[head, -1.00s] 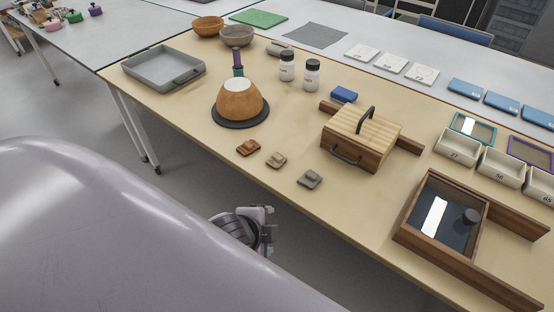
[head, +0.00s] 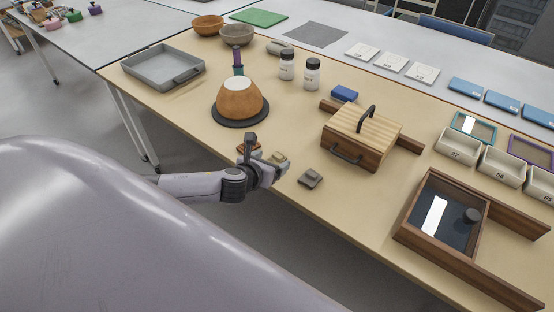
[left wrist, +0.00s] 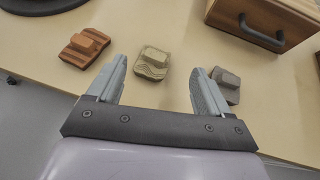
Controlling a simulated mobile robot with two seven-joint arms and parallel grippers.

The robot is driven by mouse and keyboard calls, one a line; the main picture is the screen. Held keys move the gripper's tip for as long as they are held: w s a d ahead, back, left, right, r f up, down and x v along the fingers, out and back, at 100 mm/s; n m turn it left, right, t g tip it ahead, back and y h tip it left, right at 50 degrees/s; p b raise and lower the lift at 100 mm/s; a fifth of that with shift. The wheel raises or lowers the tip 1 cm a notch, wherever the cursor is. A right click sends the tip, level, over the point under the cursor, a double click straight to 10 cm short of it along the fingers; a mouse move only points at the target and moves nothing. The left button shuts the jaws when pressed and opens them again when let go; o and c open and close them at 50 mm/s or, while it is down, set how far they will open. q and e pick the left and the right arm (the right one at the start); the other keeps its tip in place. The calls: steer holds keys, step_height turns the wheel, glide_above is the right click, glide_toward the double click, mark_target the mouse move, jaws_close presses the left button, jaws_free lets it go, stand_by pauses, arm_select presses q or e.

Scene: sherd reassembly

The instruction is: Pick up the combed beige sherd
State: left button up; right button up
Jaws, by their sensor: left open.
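The combed beige sherd (left wrist: 152,63) lies on the table in the middle of a row of three sherds. It also shows in the head view (head: 279,159), partly behind my left gripper (head: 264,158). In the left wrist view my left gripper (left wrist: 158,76) is open, its two fingers apart and empty. The beige sherd lies just ahead of the gap between the fingertips. The orange-brown sherd (left wrist: 84,46) is to its left and the grey sherd (left wrist: 226,84) to its right, partly behind the right finger. My right gripper is not in view.
A wooden box (head: 350,150) with dark handles stands right of the sherds. An orange bowl (head: 240,101) sits upside down on a dark disc (head: 222,117) behind them. A wooden tray (head: 408,236) with a dark inside lies at the right. The table in front of the grey sherd is clear.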

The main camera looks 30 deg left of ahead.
mark_target(276, 157)
arm_select(q)
steer(key=x, duration=0.3)
steer(key=shift+w+a+f+b, duration=0.1)
steer(key=shift+a+f+b, duration=0.2)
steer(key=shift+a+f, duration=0.05)
steer(key=shift+x, duration=0.75)
steer(key=shift+c, duration=0.4)
steer(key=c, duration=1.1)
